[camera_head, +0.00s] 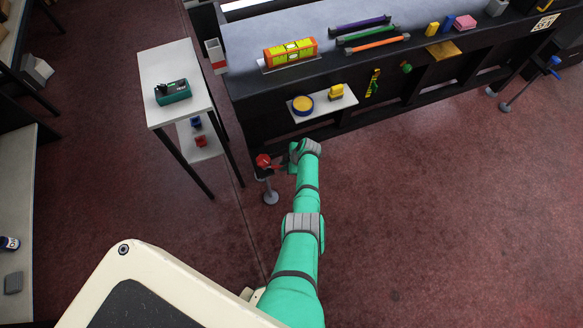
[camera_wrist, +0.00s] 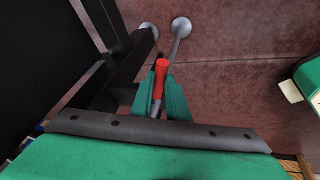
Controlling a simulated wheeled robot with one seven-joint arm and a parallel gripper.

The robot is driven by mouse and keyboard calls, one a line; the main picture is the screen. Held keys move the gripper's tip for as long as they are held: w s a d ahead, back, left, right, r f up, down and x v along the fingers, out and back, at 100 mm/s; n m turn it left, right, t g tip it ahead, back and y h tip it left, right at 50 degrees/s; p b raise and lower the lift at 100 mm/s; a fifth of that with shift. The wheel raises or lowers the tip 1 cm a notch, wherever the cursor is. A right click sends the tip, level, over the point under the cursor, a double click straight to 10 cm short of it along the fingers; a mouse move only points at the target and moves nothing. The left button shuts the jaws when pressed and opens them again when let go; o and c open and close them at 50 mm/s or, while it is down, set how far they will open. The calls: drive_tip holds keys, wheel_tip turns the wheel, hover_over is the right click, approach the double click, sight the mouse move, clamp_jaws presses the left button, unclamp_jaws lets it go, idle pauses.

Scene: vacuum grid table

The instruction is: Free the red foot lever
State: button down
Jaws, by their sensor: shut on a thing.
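The red foot lever (camera_wrist: 161,78) shows in the wrist view as a red grip on a grey rod, between the two green fingers of my gripper (camera_wrist: 161,92). My gripper is shut on it. In the head view the lever's red part (camera_head: 264,161) is at the near left corner of the dark table, just left of my gripper (camera_head: 287,165). A grey foot (camera_head: 270,197) on a post stands below it on the floor. My wrist hides part of the lever and the fingertips in the head view.
The dark table (camera_head: 240,104) stands behind my arm, with a low white shelf (camera_head: 325,108) holding a blue-and-yellow round item and a yellow block. A white side table (camera_head: 178,62) stands to the left. A blue lever (camera_head: 554,62) is at the far right. The red floor at right is clear.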

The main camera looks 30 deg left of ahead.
drive_tip(key=shift+w+a+n, duration=0.2)
drive_tip(key=shift+n, duration=0.1)
idle(0.4)
drive_tip(key=c, duration=1.7)
unclamp_jaws()
drive_tip(key=shift+d+r, duration=0.1)
drive_tip(key=v, duration=1)
drive_tip(key=shift+w+d+r, duration=0.1)
drive_tip(key=shift+w+r, duration=0.1)
drive_tip(key=shift+r, duration=0.05)
